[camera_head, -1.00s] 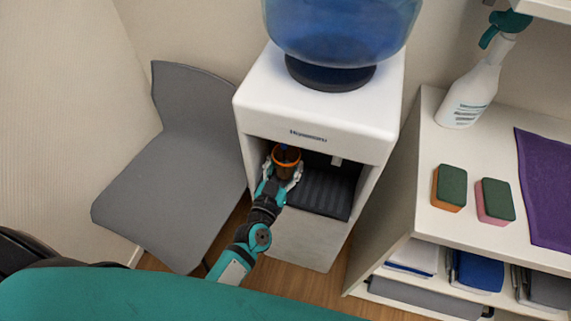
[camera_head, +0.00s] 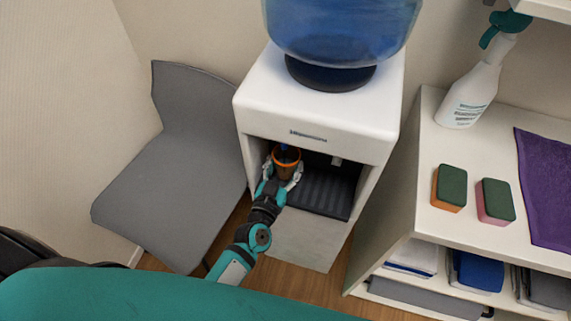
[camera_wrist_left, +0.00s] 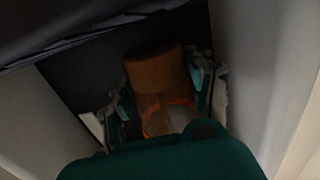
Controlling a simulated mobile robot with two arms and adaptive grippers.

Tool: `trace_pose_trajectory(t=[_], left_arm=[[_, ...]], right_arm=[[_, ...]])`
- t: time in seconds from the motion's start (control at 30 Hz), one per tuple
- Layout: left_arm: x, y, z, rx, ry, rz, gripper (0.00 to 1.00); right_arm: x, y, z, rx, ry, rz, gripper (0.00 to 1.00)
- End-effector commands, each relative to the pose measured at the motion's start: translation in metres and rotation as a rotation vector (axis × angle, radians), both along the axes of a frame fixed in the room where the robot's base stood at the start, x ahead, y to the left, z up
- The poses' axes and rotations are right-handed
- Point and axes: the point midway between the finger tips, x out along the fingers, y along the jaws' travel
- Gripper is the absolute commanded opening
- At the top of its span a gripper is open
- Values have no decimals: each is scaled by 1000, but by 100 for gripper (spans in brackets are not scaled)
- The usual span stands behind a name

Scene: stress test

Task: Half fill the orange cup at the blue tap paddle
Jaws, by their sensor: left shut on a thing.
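The orange cup (camera_head: 287,168) stands upright in the left part of the water dispenser's recess, its rim up under the blue tap paddle (camera_head: 284,148). Only a small bit of the paddle shows above the cup. My left gripper (camera_head: 283,176) is shut on the cup, with its fingers on both sides of it. In the left wrist view the cup (camera_wrist_left: 155,75) sits between the fingers in dim light. The inside of the cup is dark in the head view, and I cannot tell the water level. My right gripper is not in view.
The white dispenser (camera_head: 320,118) carries a blue water bottle (camera_head: 340,28). A black drip tray (camera_head: 325,192) lies in the recess. A grey chair (camera_head: 180,160) stands to the left. To the right, a white shelf (camera_head: 450,130) holds two sponges, a spray bottle (camera_head: 476,85) and a purple cloth (camera_head: 548,190).

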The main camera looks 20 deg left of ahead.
Motion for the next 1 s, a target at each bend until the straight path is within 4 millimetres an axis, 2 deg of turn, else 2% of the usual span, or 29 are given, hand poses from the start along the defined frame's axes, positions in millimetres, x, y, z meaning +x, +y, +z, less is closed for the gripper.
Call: trace_pose_trajectory(t=[0.73, 1.0], left_arm=[[0, 0, 1, 0, -1, 0, 42], [-14, 1, 1, 0, 1, 0, 42]], right_arm=[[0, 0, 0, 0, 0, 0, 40], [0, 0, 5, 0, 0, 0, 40]])
